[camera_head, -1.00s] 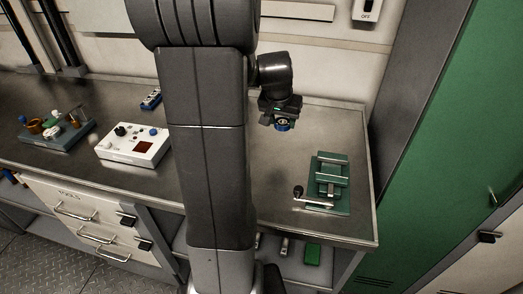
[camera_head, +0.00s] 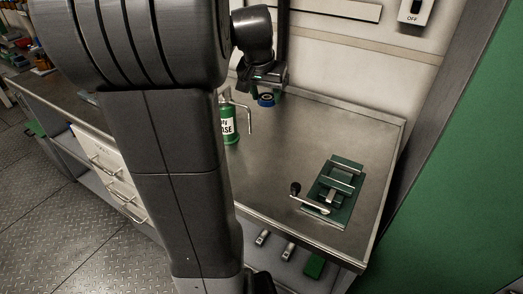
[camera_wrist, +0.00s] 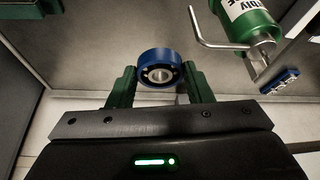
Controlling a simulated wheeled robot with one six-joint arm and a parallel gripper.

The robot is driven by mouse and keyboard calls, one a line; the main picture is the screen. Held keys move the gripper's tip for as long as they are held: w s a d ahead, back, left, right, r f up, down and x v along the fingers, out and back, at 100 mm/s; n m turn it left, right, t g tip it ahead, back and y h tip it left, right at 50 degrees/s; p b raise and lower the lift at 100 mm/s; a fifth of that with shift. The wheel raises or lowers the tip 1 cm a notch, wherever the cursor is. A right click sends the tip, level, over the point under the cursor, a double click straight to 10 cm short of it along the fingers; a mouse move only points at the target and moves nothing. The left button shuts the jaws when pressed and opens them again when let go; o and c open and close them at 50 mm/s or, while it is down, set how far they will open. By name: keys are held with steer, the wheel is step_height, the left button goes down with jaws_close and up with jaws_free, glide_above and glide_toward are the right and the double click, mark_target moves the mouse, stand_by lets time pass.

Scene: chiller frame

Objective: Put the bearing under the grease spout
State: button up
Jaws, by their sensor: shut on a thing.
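The bearing is a blue ring with a metal centre (camera_wrist: 159,58), seen in the wrist view between the two green fingers of my gripper (camera_wrist: 160,80). My gripper is shut on it. In the head view my gripper (camera_head: 264,92) holds the bearing (camera_head: 266,101) near the back of the bench, beyond and right of the grease can. The green grease can (camera_head: 229,128) stands on the bench, partly hidden by my arm. Its thin bent spout (camera_head: 250,118) points down on the right. In the wrist view the can (camera_wrist: 248,18) and spout (camera_wrist: 204,40) are at upper right, apart from the bearing.
A green vise (camera_head: 338,192) with a crank handle sits on the bench at right. A small blue item (camera_wrist: 279,81) lies at right in the wrist view. The wall bounds the back. The bench between can and vise is clear. My arm hides much of the left side.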

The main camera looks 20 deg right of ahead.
mark_target(266, 149)
step_height(266, 149, down, 17)
steer(key=shift+f+b, duration=0.1)
steer(key=shift+b, duration=0.35)
steer(key=shift+f, duration=0.15)
steer(key=o, duration=1.1)
steer(key=shift+c, duration=0.2)
steer(key=shift+r, duration=0.4)
steer(key=v, duration=1.1)
steer(key=shift+r, duration=0.3)
steer(key=shift+s+a, duration=0.1)
